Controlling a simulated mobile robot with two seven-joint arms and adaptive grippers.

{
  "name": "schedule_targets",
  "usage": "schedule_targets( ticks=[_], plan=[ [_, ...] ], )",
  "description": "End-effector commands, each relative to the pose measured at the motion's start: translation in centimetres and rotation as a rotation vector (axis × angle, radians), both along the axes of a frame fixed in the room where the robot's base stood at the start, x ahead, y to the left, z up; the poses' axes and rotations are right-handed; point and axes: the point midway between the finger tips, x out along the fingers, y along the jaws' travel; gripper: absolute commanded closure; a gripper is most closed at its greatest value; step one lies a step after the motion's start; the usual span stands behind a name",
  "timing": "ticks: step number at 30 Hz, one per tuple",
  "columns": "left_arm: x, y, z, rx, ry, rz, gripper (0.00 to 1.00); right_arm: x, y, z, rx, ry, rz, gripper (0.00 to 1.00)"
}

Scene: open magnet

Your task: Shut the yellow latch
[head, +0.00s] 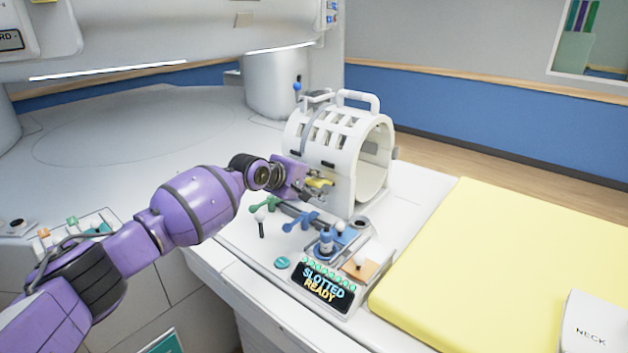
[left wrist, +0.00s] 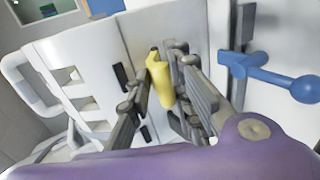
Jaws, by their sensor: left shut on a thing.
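The yellow latch (head: 319,183) is on the lower front side of the white slotted head coil (head: 340,150). My left gripper (head: 312,185) reaches it from the left. In the left wrist view the yellow latch (left wrist: 160,80) stands between the two fingers of my left gripper (left wrist: 165,95), which are shut on it. The fingers hide part of the latch in the head view. The latch stands close against the white coil wall in the left wrist view. My right gripper is not in view.
Green (head: 264,204) and blue (head: 303,219) levers stand below the gripper. A yellow pad (head: 500,260) lies at the right. A blue lever (left wrist: 270,75) is close to the fingers.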

Motion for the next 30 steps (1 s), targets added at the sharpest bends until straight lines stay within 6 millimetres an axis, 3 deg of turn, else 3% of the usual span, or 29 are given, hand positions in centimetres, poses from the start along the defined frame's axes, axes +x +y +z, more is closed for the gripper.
schedule_targets(
  ticks=[1, 14, 15, 18, 30],
  plan=[
    [-0.3, 0.3, -1.3, 0.019, 0.028, 0.002, 1.00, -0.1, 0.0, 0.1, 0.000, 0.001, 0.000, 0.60],
    [-0.3, 0.5, -1.6, 0.026, 0.038, 0.003, 1.00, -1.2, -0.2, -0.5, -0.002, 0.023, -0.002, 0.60],
    [-0.3, 0.5, -1.7, 0.026, 0.039, 0.003, 0.75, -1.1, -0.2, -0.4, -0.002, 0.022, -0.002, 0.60],
    [-0.3, 0.4, -1.5, 0.025, 0.037, 0.003, 0.62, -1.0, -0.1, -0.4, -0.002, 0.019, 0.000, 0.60],
    [-0.1, 0.2, -0.6, 0.016, 0.025, 0.001, 0.60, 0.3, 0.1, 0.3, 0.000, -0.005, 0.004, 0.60]
  ],
)
